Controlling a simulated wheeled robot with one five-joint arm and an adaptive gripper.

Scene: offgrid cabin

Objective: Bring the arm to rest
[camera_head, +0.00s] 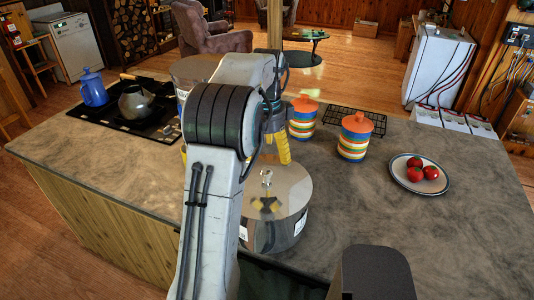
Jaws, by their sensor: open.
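My arm (217,150) rises from the bottom of the picture and bends over the counter. My gripper (274,157) points down with yellow fingertips, open and empty, partly hidden by my arm. The lid mirrors the yellow fingertips. I see a gap between the fingers and the knob, but cannot judge its exact size.
Striped jars with orange lids (355,138) (302,120) stand right of my gripper by a black wire rack (368,118). A plate (447,186) holds red fruit. Another large pot (190,68) is behind my arm. The right front counter is clear.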

